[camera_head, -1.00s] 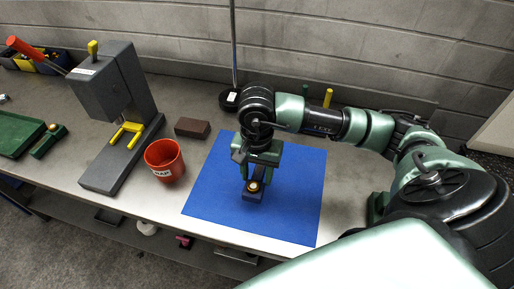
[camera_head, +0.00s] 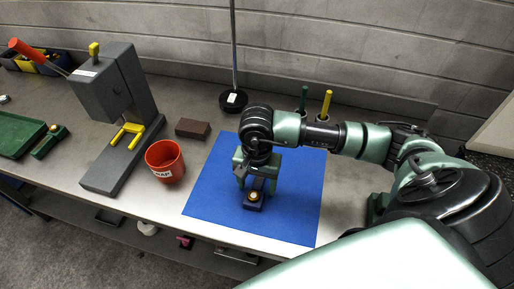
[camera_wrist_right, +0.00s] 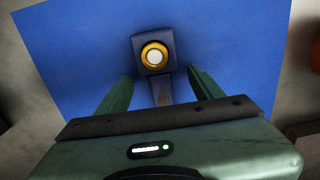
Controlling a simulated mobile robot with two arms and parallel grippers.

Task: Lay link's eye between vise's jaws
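The link lies on the blue mat. My right gripper (camera_head: 256,180) is over the link, pointing down. Its green fingers (camera_wrist_right: 160,84) are apart, with blue mat visible on both sides of the shank. The shank's far end is hidden by the gripper. I cannot clearly identify a vise. My left gripper is not in view.
A brown block (camera_head: 193,128) lies behind the mat (camera_head: 300,190). A green tray (camera_head: 18,135) is far left. A black-based pole (camera_head: 233,98) stands at the back. The mat's right side is clear.

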